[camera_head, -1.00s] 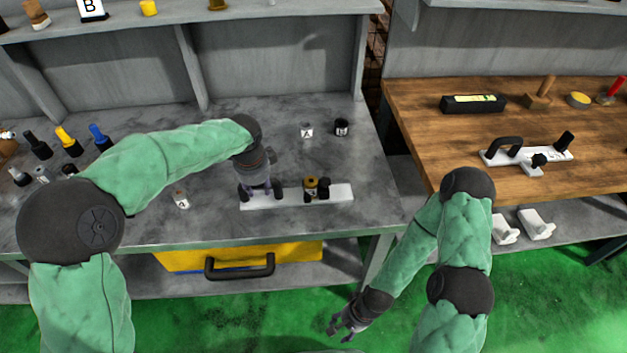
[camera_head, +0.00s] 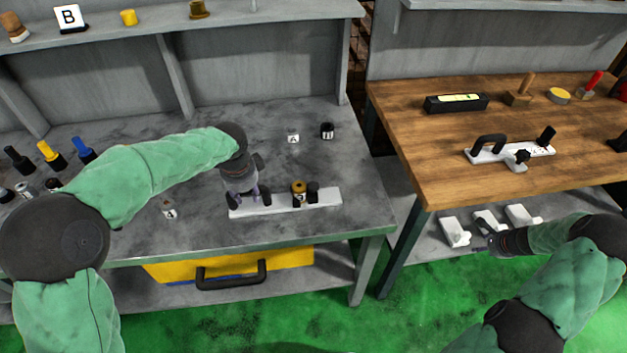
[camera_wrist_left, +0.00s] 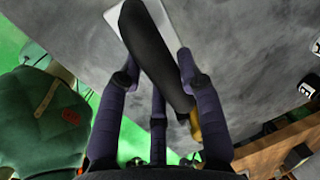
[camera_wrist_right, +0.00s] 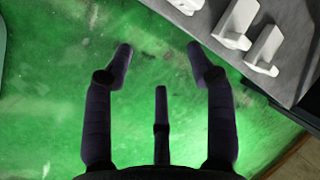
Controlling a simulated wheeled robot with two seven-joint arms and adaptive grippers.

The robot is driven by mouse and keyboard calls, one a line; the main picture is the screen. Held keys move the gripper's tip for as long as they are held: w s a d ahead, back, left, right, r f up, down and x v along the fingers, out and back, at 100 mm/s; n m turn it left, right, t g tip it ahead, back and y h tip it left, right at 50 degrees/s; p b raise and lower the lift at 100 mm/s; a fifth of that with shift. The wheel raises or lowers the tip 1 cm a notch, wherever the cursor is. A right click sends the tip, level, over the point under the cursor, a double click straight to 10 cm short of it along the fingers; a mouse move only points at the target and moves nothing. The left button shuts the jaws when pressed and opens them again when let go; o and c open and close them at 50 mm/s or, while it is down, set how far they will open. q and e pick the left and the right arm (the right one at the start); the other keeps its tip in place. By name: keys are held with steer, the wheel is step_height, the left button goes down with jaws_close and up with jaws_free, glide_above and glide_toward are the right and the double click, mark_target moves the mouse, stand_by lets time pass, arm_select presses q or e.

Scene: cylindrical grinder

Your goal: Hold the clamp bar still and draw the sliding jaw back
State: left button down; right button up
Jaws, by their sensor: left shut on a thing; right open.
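A white clamp bar (camera_head: 327,197) lies on the grey bench, with a black handle at its left end. A brass-topped piece (camera_head: 299,187) and a dark block (camera_head: 313,192) stand on its right half; I cannot tell which is the sliding jaw. My left gripper (camera_head: 248,199) is shut on the black handle, which shows between its fingers in the left wrist view (camera_wrist_left: 150,50). The brass piece (camera_wrist_left: 195,124) is partly hidden there. My right gripper (camera_head: 482,244) is open and empty, low by the lower shelf under the wooden bench. In its wrist view the fingers (camera_wrist_right: 160,62) are over green floor.
The wooden bench (camera_head: 440,180) at right holds another white bar (camera_head: 485,154) with a black handle, post and knob. White brackets (camera_head: 455,232) lie on the shelf below it. Small bottles stand at the grey bench's left. A yellow case (camera_head: 295,259) sits under it.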

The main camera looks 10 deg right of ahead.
steer(key=d+r+n+t+h, duration=0.1)
steer(key=d+r, duration=0.6)
steer(key=r, duration=0.3)
steer(key=d+r+t+h, duration=0.1)
steer(key=d+r, duration=0.6)
steer(key=r, duration=0.3)
steer(key=w+a+r+n+t, duration=0.1)
steer(key=w+r+n, duration=0.1)
steer(key=r, duration=0.5)
steer(key=w+a+r+n+t, duration=0.1)
steer(key=w+r+n, duration=0.15)
steer(key=r, duration=0.45)
steer(key=w+a+f+n+g+y, duration=0.1)
steer(key=w+a+n+y, duration=0.1)
steer(key=w+a+n, duration=0.5)
steer(key=w+a+n+g+y, duration=0.1)
steer(key=w+a+y, duration=0.25)
steer(key=a, duration=0.75)
step_height(320, 180, up, 3)
steer(key=n+g+h, duration=0.3)
steer(key=n+g, duration=0.4)
steer(key=n, duration=1.4)
glide_above(314, 185)
steer(key=shift+m+y, duration=0.25)
step_height(314, 185, down, 11)
